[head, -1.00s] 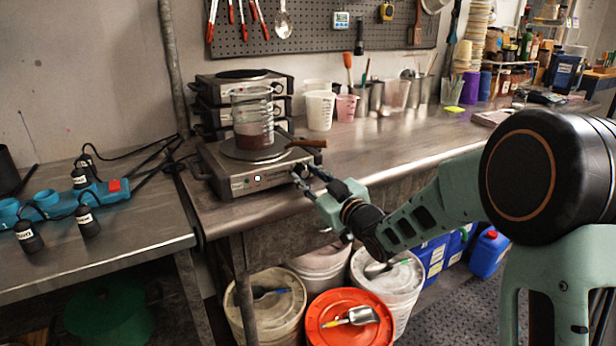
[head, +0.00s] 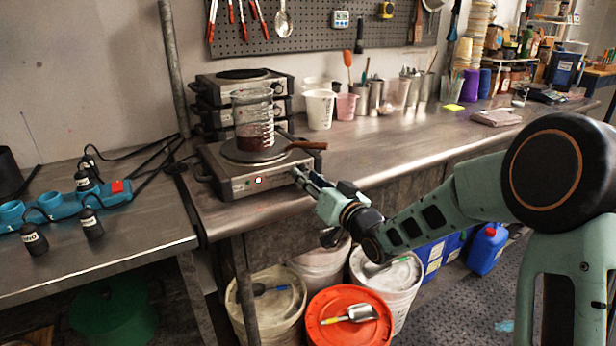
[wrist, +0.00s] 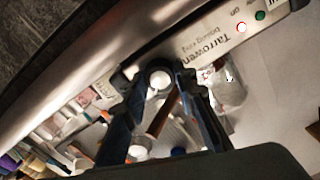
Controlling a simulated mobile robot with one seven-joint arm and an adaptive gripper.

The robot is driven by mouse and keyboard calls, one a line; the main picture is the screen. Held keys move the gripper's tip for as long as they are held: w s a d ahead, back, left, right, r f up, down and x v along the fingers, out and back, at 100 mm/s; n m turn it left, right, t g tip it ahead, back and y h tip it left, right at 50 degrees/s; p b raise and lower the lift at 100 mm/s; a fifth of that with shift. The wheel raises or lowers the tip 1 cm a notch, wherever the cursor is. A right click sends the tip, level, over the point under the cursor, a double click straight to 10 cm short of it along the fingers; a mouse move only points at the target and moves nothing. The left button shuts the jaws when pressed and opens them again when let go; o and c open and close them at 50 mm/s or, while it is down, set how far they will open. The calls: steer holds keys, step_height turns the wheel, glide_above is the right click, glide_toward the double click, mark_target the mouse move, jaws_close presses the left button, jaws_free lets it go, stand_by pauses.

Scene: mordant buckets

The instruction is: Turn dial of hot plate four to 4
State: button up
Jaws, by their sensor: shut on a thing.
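The front hot plate (head: 225,188) is a low metal box on the bench edge, with indicator lights and a Tarrowen label; I see no number four on it. Its round dial (wrist: 158,80) is at the right end of the front panel, with a pale face in the wrist view. My gripper (wrist: 160,76) is shut on the dial, one dark finger on each side. In the head view my gripper (head: 302,176) meets the panel from the right and hides the dial. The dial's setting cannot be read. A red light (wrist: 241,27) shows lit beside a green one (wrist: 260,15).
A glass beaker (head: 252,112) of dark red liquid stands on the hot plate beside a brown handle (head: 306,145). Stacked hot plates (head: 240,84) stand behind. A blue power strip (head: 66,203) lies left. Buckets (head: 350,318) stand below.

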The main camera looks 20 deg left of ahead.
stand_by(0.5)
steer(key=o, duration=1.2)
steer(key=shift+c, duration=0.2)
steer(key=v, duration=1.2)
